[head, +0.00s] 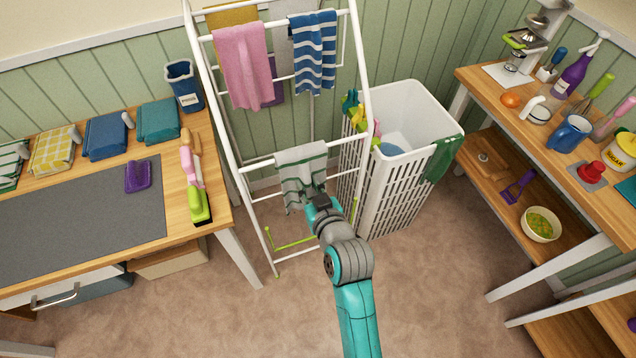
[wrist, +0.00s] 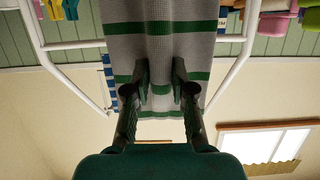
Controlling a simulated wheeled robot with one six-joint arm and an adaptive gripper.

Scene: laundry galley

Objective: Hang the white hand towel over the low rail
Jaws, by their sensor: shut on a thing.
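The white hand towel (head: 301,160), with green stripes, lies across the low rail (head: 262,164) of the white drying rack, its front part hanging down. My gripper (head: 318,198) is at the lower front part of the towel, below the rail. In the wrist view the towel (wrist: 160,45) fills the middle, and the rail (wrist: 75,45) shows on both sides of it. My gripper (wrist: 162,88) is shut on the towel. The fingers hide part of the cloth, and the towel's back side is hidden.
A pink towel (head: 243,65) and a blue striped towel (head: 313,55) hang on the upper rail. A white laundry basket (head: 408,100) stands close to the rack's right side. A wooden table (head: 205,150) is at left, shelves (head: 475,85) at right. The front floor is clear.

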